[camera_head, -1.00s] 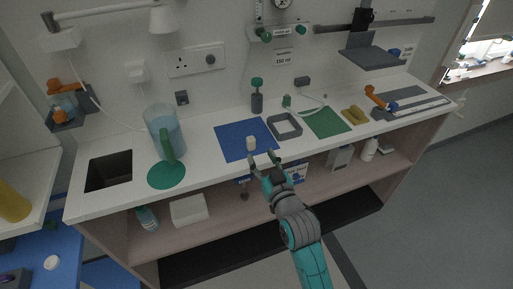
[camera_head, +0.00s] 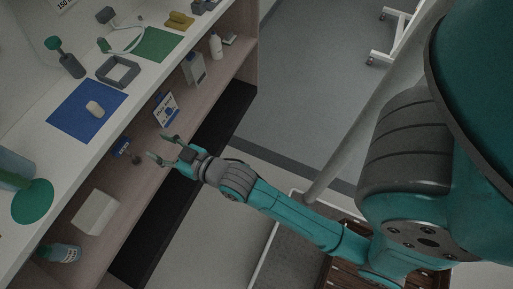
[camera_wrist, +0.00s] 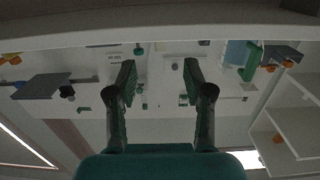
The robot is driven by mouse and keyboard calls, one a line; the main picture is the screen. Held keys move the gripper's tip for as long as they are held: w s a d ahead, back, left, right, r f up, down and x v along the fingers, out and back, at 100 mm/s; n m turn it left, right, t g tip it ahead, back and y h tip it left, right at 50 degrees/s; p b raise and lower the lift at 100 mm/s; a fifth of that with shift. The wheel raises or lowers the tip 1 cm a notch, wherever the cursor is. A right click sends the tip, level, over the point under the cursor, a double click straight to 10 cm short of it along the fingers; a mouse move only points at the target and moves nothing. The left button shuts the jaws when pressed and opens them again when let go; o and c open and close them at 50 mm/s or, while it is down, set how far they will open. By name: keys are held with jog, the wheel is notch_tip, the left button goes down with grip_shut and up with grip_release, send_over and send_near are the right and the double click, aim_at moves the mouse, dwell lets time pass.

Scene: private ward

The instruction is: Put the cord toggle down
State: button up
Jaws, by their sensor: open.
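A small off-white piece, which I take to be the cord toggle (camera_head: 95,109), rests on the blue mat (camera_head: 72,122) on the white counter. Nothing is holding it. My gripper (camera_head: 158,147) is open and empty, out in front of the counter's front edge and apart from the toggle. In the wrist view my two fingers (camera_wrist: 159,72) are spread with nothing between them. The toggle cannot be made out in the wrist view.
A grey square frame (camera_head: 118,71) and a dark green-topped tool (camera_head: 66,58) lie beyond the mat. A green mat (camera_head: 158,44) is farther along. The shelf below holds a white box (camera_head: 96,212) and a bottle (camera_head: 215,46). Open floor (camera_head: 310,90) lies right of the counter.

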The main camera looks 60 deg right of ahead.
jog(key=s+a+f+g, duration=0.1)
jog(key=s+f+g, duration=0.1)
jog(key=s, duration=2.9)
jog(key=shift+s+f, duration=0.25)
jog(key=shift+s, duration=0.05)
jog(key=shift+o, duration=0.6)
jog(key=shift+s+r+g, duration=0.2)
jog(key=shift+s+g, duration=0.1)
jog(key=shift+s, duration=0.15)
